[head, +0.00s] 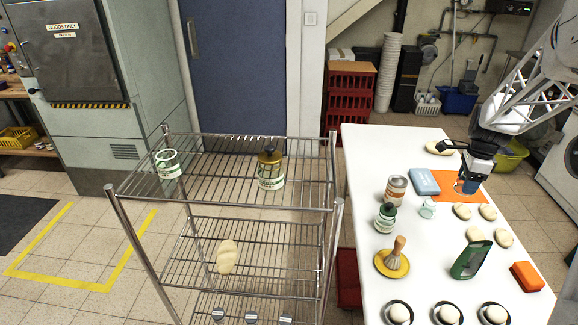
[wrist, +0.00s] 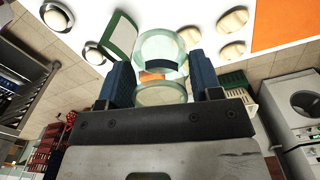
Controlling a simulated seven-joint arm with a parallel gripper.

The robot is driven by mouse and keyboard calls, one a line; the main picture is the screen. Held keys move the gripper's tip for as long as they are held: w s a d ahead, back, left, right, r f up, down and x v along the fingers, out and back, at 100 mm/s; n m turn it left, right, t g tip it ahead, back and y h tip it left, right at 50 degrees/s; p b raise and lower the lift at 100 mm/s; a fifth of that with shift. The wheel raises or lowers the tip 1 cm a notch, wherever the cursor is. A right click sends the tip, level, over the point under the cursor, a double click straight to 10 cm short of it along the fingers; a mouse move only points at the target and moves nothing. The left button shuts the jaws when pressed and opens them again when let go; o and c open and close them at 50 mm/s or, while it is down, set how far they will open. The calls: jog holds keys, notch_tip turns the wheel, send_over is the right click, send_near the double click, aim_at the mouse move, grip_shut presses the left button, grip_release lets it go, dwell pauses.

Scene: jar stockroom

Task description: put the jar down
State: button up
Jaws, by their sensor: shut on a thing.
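My gripper (head: 467,184) is over the orange mat (head: 441,184) on the white table (head: 360,150) in the head view. In the wrist view its two blue fingers (wrist: 157,82) are closed on a clear glass jar (wrist: 160,46) with a pale green tint. A dark blue patch and an orange patch show on or through the glass. In the head view the jar is mostly hidden by the fingers, and I cannot tell whether its base touches the mat.
Left of the mat are a blue box (head: 423,182), a copper-lidded jar (head: 396,189), a green-lidded jar (head: 386,217) and a small glass cup (head: 428,209). A wire rack (head: 225,205) holds a gold-lidded jar (head: 270,172) and an open jar (head: 168,166).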

notch_tip(320, 180, up, 21)
jog(key=w+a+n, duration=0.3)
jog(key=a+n, duration=0.2)
jog(key=a, duration=1.2)
jog(key=w+a+n, duration=0.4)
jog(key=a, duration=1.4)
jog(key=s+a+n, duration=0.3)
jog(key=a, duration=0.7)
jog(key=s+a+n, duration=0.3)
jog(key=a, duration=0.7)
jog(key=s+a+n, duration=0.3)
jog(key=a, duration=0.7)
jog(key=shift+f, duration=2.6)
jog(key=shift+f, duration=3.15)
